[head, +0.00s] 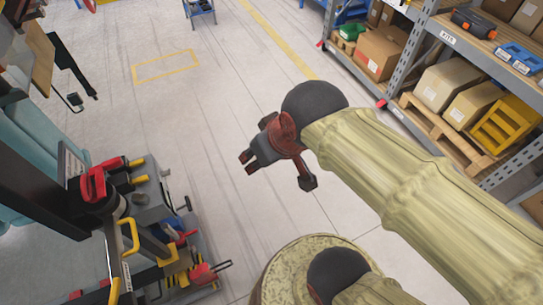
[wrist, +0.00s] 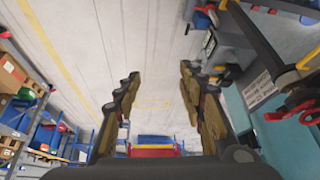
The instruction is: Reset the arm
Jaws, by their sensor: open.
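My gripper (head: 247,162) is at the end of my raised arm, near the middle of the head view, above the bare floor. In the wrist view, the two fingers of my gripper (wrist: 160,80) stand wide apart. Only floor shows between their tips, and nothing is held. My arm comes in from the lower right of the head view in a pale yellow cover.
A shelf rack (head: 385,95) with boxes stands on the right, with a yellow crate (head: 507,124). A machine cart (head: 150,205) with red and yellow parts stands at the lower left. Open floor (head: 200,105) with yellow markings lies between them.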

